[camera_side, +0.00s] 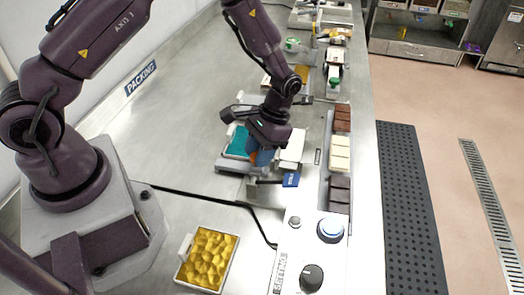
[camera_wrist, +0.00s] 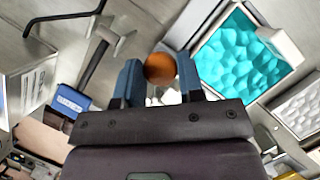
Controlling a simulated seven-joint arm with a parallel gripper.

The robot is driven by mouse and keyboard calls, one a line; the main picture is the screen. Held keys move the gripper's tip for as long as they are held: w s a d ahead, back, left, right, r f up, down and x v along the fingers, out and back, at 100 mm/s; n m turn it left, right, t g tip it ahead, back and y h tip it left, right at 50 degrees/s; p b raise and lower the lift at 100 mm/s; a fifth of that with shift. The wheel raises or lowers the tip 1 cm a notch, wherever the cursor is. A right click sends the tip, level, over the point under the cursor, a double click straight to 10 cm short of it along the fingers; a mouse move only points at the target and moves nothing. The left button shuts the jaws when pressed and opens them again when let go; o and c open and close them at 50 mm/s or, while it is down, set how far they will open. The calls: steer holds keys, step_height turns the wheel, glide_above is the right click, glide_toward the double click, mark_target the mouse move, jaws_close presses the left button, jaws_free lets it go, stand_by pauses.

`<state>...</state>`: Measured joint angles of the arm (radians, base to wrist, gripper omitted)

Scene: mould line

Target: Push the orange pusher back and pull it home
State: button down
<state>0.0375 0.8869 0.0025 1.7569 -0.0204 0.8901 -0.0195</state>
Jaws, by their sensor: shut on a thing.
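The orange pusher (camera_wrist: 159,68) shows in the wrist view as a round orange knob between the two blue fingers. My gripper (camera_wrist: 158,82) is shut on it. In the side view my gripper (camera_side: 262,156) is low over the work, just right of the teal mould, and a bit of the orange pusher (camera_side: 253,157) shows beside the blue fingers. The rest of the pusher is hidden by my gripper and wrist.
A teal mould (camera_side: 238,141) in a pale frame lies close beside my gripper. A blue-labelled block (camera_side: 290,180) is near its right. A tray of brown and cream bars (camera_side: 340,153) runs along the right.

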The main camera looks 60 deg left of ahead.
steer(key=s+a, duration=0.6)
steer(key=c, duration=0.8)
jaws_free()
steer(key=shift+o, duration=0.2)
steer(key=shift+w, duration=0.1)
steer(key=shift+d, duration=0.1)
steer(key=shift+w+r, duration=0.1)
steer(key=shift+r, duration=0.05)
steer(key=v, duration=1.2)
steer(key=shift+w+r, duration=0.15)
steer(key=shift+r, duration=0.15)
